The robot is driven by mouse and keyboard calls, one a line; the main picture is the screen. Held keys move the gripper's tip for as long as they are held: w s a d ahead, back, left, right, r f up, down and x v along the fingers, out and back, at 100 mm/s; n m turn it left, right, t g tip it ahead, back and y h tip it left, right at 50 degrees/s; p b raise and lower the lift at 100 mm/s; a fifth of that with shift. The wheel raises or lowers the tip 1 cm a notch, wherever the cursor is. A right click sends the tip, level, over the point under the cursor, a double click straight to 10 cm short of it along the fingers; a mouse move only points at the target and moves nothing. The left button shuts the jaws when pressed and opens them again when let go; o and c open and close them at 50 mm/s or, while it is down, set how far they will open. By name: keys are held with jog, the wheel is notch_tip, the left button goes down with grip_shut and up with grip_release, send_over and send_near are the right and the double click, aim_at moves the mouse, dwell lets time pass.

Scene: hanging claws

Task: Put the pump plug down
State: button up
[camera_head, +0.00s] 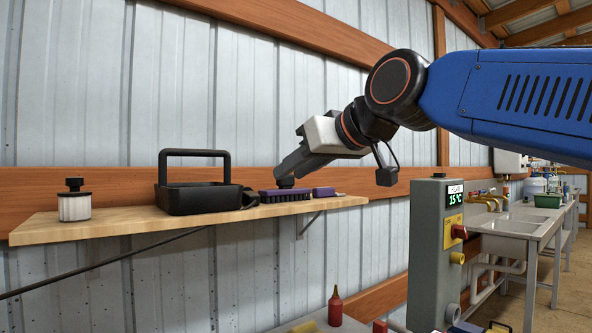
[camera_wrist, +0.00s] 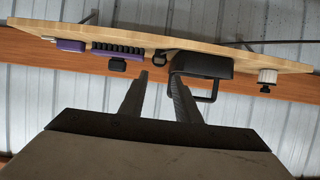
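A small black piece (camera_head: 249,197), which may be the pump plug, is on the wooden shelf between the black tray and the purple brush. It also shows in the wrist view (camera_wrist: 160,58), beyond the gap between my fingers; its shape is hard to make out. My gripper (camera_head: 288,170) is above the shelf near the brush. In the wrist view my gripper (camera_wrist: 158,82) has its two fingers apart, with nothing seen between them. The shelf (camera_head: 125,218) also shows across the top of the wrist view (camera_wrist: 215,42), upside down.
The black handled tray (camera_head: 196,200) and a white cylinder with a black knob (camera_head: 74,207) stand left on the shelf. The purple brush (camera_head: 286,196) and a purple block (camera_head: 323,192) lie right. A grey control box (camera_head: 428,255) stands lower right. A red bottle (camera_head: 335,307) is below.

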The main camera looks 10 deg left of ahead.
aim_at(255, 195)
jog(key=x, duration=1.7)
jog(key=shift+w+a+f, duration=0.1)
jog(key=shift+a+f, duration=0.05)
jog(key=shift+f, duration=0.05)
jog(key=c, duration=0.7)
